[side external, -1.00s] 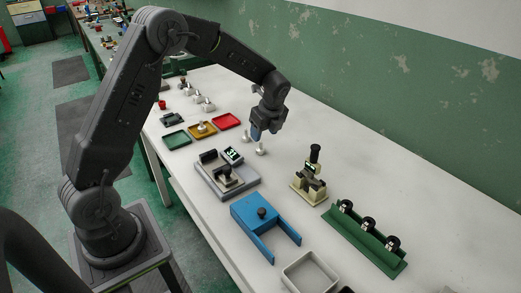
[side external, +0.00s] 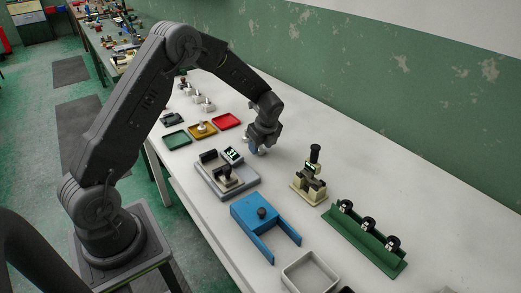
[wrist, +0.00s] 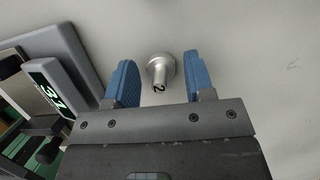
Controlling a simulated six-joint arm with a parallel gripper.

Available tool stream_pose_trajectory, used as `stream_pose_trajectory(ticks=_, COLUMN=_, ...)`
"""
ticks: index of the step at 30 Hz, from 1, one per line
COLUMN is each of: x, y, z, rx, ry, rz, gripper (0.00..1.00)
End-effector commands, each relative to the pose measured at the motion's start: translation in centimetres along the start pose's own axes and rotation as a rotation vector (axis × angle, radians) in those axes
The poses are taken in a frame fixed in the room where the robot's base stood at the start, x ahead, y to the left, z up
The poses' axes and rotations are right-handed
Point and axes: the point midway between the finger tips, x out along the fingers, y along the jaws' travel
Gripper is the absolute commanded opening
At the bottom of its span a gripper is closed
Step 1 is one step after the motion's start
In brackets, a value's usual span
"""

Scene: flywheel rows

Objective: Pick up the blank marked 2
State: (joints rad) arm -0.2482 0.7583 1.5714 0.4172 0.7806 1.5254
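The blank marked 2 (wrist: 161,70) is a small silver piece with a round wide end and a narrower stem, with a black "2" on the stem's end. In the wrist view it shows between the two blue fingers of my gripper (wrist: 159,60), with a visible gap on each side. My gripper is open and touches nothing that I can see. In the side view my gripper (side external: 258,149) is low over the white table, and it mostly hides the small pieces there.
A grey device with a display reading 31 (side external: 232,155) stands close on the left. A cream press-like device (side external: 311,178) and a green rack (side external: 370,240) with black wheels stand to the right. Red (side external: 226,121), yellow (side external: 200,136) and green (side external: 175,140) trays lie behind.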

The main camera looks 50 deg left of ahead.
Motion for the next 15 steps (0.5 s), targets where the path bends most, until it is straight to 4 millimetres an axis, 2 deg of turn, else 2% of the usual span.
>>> stream_pose_trajectory(ticks=2, x=-0.02, y=0.00, z=0.00, rx=0.000, ry=0.000, rz=0.000, gripper=0.41)
stream_pose_trajectory(ticks=13, x=-0.04, y=0.01, z=0.00, rx=0.000, ry=0.000, rz=0.000, gripper=0.06)
stream_pose_trajectory(ticks=15, x=-0.06, y=-0.01, z=0.01, rx=0.000, ry=0.000, rz=0.000, gripper=0.04)
